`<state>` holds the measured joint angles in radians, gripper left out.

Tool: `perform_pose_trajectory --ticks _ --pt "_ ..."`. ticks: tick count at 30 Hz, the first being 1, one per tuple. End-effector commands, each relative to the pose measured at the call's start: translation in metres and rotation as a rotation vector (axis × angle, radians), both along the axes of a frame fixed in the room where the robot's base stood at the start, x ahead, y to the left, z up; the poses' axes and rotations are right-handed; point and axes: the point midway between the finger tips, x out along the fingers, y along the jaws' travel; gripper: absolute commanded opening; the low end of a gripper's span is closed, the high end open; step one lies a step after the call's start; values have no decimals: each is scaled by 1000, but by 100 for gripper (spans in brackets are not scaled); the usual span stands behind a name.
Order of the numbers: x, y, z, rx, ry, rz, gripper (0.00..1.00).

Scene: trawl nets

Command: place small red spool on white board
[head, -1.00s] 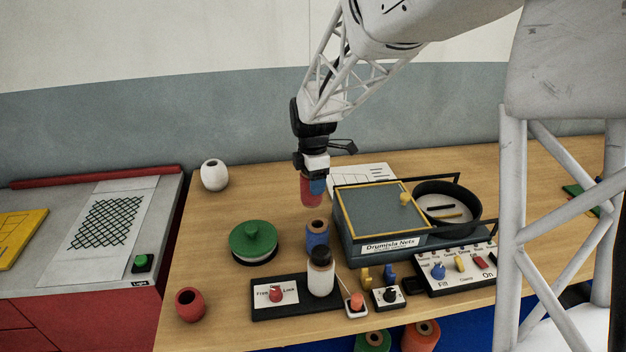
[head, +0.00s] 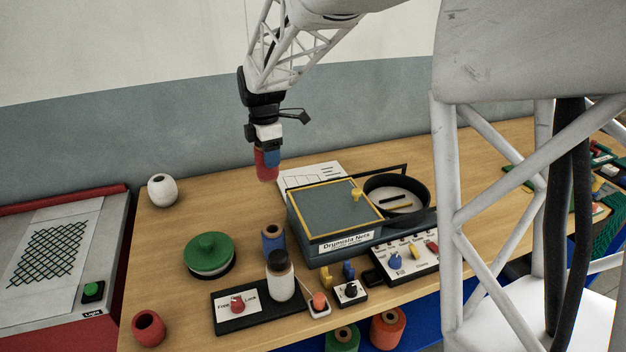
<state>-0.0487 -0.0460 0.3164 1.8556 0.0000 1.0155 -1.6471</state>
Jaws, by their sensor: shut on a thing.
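My gripper (head: 267,152) is shut on a small red spool (head: 266,174). It holds the spool upright in the air, fingers pointing down, above the back of the wooden table. A blue patch shows beside the red at the fingers; I cannot tell whether it is a finger pad. A white board (head: 309,172) with thin dark lines lies just right of the held spool in the picture, partly hidden behind the grey box. Another red spool (head: 149,328) lies at the table's front left.
The yellow-edged grey box (head: 331,208) and a black round pan (head: 397,200) stand right of the gripper. A white spool (head: 162,190), green-lidded round (head: 209,255), blue spool (head: 273,238) and bottle (head: 281,276) stand around. The table's back left is mostly clear.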

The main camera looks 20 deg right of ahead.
Motion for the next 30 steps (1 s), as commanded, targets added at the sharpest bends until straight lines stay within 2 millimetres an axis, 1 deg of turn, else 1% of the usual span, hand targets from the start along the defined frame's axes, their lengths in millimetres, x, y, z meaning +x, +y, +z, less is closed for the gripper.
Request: perform_pose_trajectory --ticks 5,8,12,18,21,24,30 --pt "29 -25 1 0 0 -48 36" --pt "50 -45 2 0 0 -84 36" --pt "81 -77 1 0 1 -137 36" --pt "120 -125 0 0 0 -212 36" --pt "133 -145 0 0 0 -241 36" --pt "144 -160 -2 0 0 -263 36" --pt "160 -186 -4 0 0 -298 36"
